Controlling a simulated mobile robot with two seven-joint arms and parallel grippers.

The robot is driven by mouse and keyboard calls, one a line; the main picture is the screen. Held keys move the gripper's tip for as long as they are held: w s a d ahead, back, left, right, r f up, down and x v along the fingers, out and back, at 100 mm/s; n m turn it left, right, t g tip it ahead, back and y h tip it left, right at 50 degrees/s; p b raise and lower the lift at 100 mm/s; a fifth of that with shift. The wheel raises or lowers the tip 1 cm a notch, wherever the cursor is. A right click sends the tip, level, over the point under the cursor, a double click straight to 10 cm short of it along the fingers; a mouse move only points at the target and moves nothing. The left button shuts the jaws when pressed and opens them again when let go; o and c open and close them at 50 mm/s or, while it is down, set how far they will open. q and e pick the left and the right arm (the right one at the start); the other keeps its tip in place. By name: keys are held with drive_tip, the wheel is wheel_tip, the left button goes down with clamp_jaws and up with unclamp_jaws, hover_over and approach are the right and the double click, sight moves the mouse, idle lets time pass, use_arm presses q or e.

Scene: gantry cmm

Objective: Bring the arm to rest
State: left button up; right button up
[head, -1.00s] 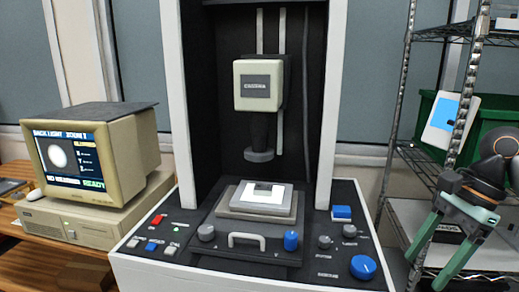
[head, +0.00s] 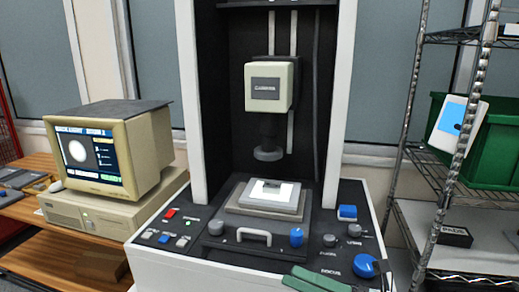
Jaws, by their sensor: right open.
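My right gripper (head: 342,272) shows at the bottom edge of the head view, in front of the machine's control panel. Its green fingers stand apart and are open, with nothing seen between them. One finger lies low beside the front of the panel, and the other overlaps the area by the large blue focus knob (head: 364,266). The rest of the right arm is cut off by the frame. My left gripper is not in view.
The measuring machine (head: 184,100) has a camera head (head: 268,83) above a stage (head: 270,210). A computer monitor (head: 103,155) stands at the left on a wooden table (head: 40,215). A wire shelf (head: 440,150) with a green bin (head: 497,150) stands at the right.

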drive_tip(key=d+f+m+t+h+p, duration=0.1)
drive_tip(key=d+f+m+t+h, duration=0.2)
drive_tip(key=f+m+t+h, duration=0.65)
drive_tip(key=d+f+m+t+h, duration=0.1)
drive_tip(key=d+f+m+h, duration=0.35)
drive_tip(key=m, duration=1.05)
drive_tip(key=s+d+f+m+g+h, duration=0.1)
drive_tip(key=s+f+m+g+h, duration=0.1)
drive_tip(key=s+f+m, duration=0.4)
drive_tip(key=s+f+m+g+h, duration=0.2)
drive_tip(key=s+f+m+g, duration=0.3)
drive_tip(key=s+f, duration=0.5)
wheel_tip(320, 180, down, 4)
drive_tip(key=shift+d+f+m+p, duration=0.2)
drive_tip(key=shift+d+m+p, duration=0.15)
drive_tip(key=shift+d, duration=0.05)
